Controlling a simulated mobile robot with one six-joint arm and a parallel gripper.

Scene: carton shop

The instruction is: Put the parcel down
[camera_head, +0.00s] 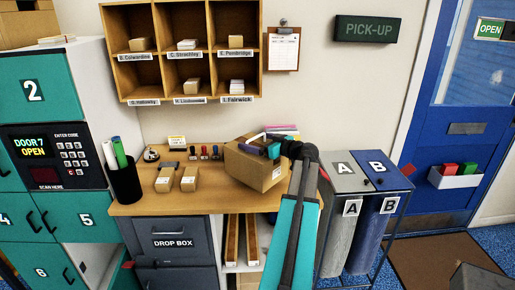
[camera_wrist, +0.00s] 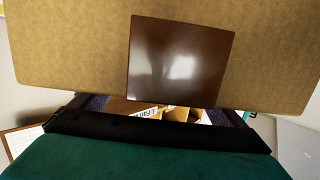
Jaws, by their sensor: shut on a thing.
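The parcel is a brown cardboard box (camera_head: 255,173) with a small white label, at the right part of the wooden counter (camera_head: 150,205). My gripper (camera_head: 262,147) is shut on the parcel near its top. The box looks tilted in the head view; I cannot tell whether its underside touches the counter. In the wrist view the parcel (camera_wrist: 65,50) fills the upper part, with a shiny dark brown square patch on its face. The fingertips are largely hidden there.
Two small parcels (camera_head: 165,181) (camera_head: 189,179), several stamps (camera_head: 204,153), a bell (camera_head: 151,154) and a black pen cup (camera_head: 124,182) stand on the counter's left and middle. Pigeonholes (camera_head: 181,54) hang above. Bins A and B (camera_head: 356,171) stand right of the counter.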

